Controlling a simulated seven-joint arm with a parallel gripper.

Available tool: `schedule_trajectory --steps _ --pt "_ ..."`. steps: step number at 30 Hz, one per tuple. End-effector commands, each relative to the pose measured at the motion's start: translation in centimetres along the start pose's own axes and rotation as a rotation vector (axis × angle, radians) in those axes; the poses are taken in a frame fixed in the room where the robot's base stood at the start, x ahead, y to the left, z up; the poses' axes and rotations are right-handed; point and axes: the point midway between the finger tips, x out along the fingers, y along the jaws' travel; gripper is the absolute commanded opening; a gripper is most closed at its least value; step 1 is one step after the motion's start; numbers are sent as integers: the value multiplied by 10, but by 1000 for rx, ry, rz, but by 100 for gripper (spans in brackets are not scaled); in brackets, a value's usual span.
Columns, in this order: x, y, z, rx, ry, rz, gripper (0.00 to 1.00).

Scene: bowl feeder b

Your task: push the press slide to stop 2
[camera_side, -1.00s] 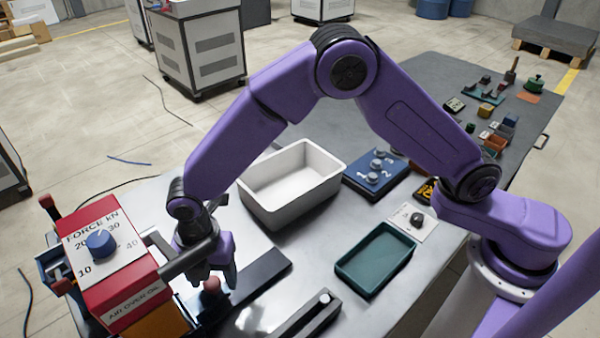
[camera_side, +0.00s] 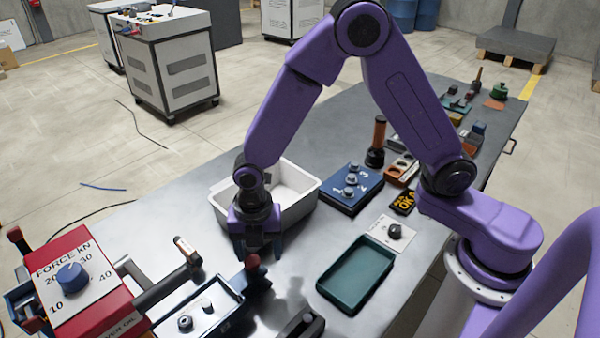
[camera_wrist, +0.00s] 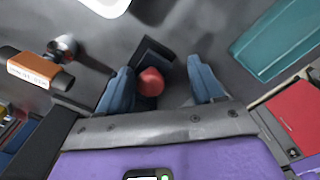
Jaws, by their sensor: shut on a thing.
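The press (camera_side: 85,305) is a red box with a blue force dial, at the lower left of the side view. To its right, a red knob (camera_side: 252,262) stands at a dark slide part (camera_side: 262,281). My gripper (camera_side: 257,250) points down at this knob. The wrist view shows the red knob (camera_wrist: 150,82) between my two blue fingers (camera_wrist: 161,85), nearer the left one; a gap shows toward the right one. No stop marks are readable; the gripper hides part of the slide.
A dark frame (camera_side: 232,286) with small round parts lies beside the press, below a grey bar handle (camera_side: 167,285). A pale grey bin (camera_side: 222,207) stands behind my gripper. A green tray (camera_side: 330,292) and a blue numbered block (camera_side: 340,198) lie right. Bare metal separates slide and tray.

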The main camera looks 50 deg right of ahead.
Motion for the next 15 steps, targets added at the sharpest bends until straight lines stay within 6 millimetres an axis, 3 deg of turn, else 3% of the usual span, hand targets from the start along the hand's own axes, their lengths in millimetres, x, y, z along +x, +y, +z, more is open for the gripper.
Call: schedule_trajectory --steps 15 --pt "-92 2 -2 -2 0 2 61"
